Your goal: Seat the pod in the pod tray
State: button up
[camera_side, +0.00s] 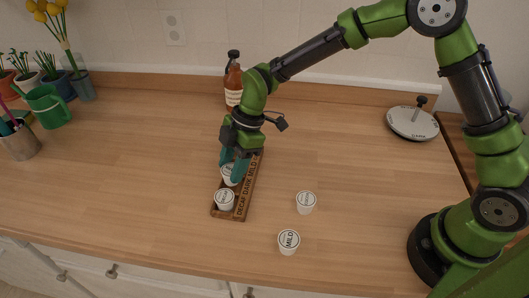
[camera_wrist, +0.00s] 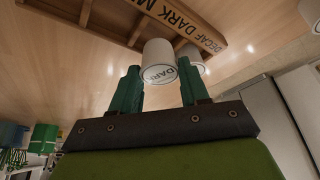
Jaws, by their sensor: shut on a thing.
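The pod tray (camera_side: 245,190) is a narrow wooden rack marked DECAF, DARK and MILD along one side; it also shows in the wrist view (camera_wrist: 205,32). My gripper (camera_side: 235,170) has its teal fingers shut on a white pod marked DARK (camera_wrist: 158,58), whose upper part shows in the side view (camera_side: 229,178). The held pod is over or in the tray's middle part; I cannot tell whether it touches the tray. Another white pod (camera_side: 224,199) sits in the DECAF end, and partly shows behind the held pod in the wrist view (camera_wrist: 191,52). My gripper hides the MILD end.
A loose pod marked MILD (camera_side: 288,241) and another loose pod (camera_side: 306,202) stand right of the tray. A brown bottle (camera_side: 233,82) stands behind my arm. A round white disc with a knob (camera_side: 412,122) lies back right. The counter left of the tray is clear.

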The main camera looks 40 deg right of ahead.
jog(key=shift+f, duration=1.15)
jog(key=shift+f, duration=0.15)
jog(key=o, duration=1)
jog(key=shift+o, duration=0.2)
jog(key=v, duration=1.2)
jog(key=s+d+r+m+t+h, duration=0.1)
jog(key=s+d+r+m+t, duration=0.2)
jog(key=s+d+r+m, duration=0.2)
jog(key=s+d+r+m+t+h, duration=0.1)
jog(key=s+d+r+m+t, duration=0.3)
jog(key=s+d+m, duration=0.7)
jog(key=s+r+m, duration=0.1)
jog(key=s+m, duration=0.2)
jog(key=m, duration=0.2)
jog(key=shift+s+d+r+m+h, duration=0.2)
jog(key=shift+d+r+m+h, duration=0.05)
jog(key=shift+d+m+h, duration=0.1)
